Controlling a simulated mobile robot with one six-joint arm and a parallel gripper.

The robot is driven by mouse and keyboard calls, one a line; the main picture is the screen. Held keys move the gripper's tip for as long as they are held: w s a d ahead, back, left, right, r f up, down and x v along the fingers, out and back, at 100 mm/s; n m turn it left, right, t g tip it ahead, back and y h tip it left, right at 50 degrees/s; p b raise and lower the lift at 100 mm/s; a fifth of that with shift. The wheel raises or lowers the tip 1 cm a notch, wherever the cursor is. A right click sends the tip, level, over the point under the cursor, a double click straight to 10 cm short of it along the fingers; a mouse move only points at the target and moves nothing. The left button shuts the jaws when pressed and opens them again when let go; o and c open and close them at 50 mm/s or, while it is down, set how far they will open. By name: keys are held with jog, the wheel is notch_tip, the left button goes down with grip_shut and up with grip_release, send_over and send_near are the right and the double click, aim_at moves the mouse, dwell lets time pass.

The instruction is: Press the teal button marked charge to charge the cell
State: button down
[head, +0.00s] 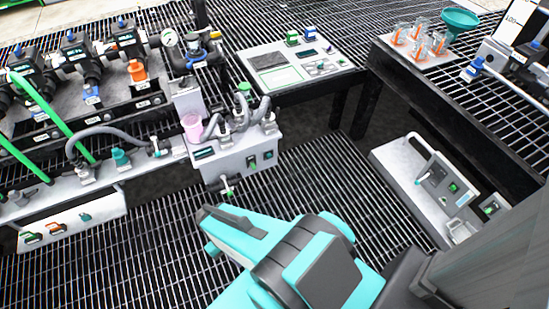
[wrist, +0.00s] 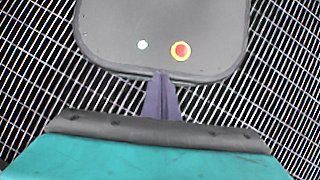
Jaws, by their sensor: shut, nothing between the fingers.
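My gripper (wrist: 160,80) shows in the wrist view with its slim fingers together and nothing between them. It hangs above the floor grating, apart from any button. I cannot make out a charge marking or pick out a teal button in either view. In the head view, a pale box (head: 240,160) in the middle has green buttons on its front. A white unit (head: 425,185) at the right has a green button (head: 453,187) beside a tall handle. A cell is not clearly identifiable.
A bench of dark valves (head: 75,55) with green hoses stands at the left. A panel with a display (head: 295,65) is at the back. Glass vessels (head: 415,40) and a teal funnel (head: 459,18) stand on the right bench. Open grating (head: 330,180) lies between.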

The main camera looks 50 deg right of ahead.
jog(key=w+d+f+n+t+y+b, duration=0.1)
jog(key=w+d+n+t+y+b, duration=0.15)
jog(key=w+d+b, duration=0.55)
jog(key=w+d+f+n+t+y+b, duration=0.25)
jog(key=w+d+b, duration=0.35)
jog(key=w+d, duration=0.35)
jog(key=d+r+n+t+h+b, duration=0.1)
jog(key=d+b, duration=0.3)
jog(key=d, duration=0.6)
jog(key=s+d+r+n+t+h+b, duration=0.1)
jog(key=d+r+n+t+b, duration=0.3)
jog(key=d, duration=0.6)
jog(key=s+d+r+n+t+b, duration=0.1)
jog(key=d+r+n+t+b, duration=0.1)
jog(key=d, duration=0.7)
jog(key=shift+s+d+r+h+b, duration=0.15)
jog(key=shift+d+r+h+b, duration=0.25)
jog(key=shift+r+b, duration=0.55)
jog(key=shift+f, duration=0.4)
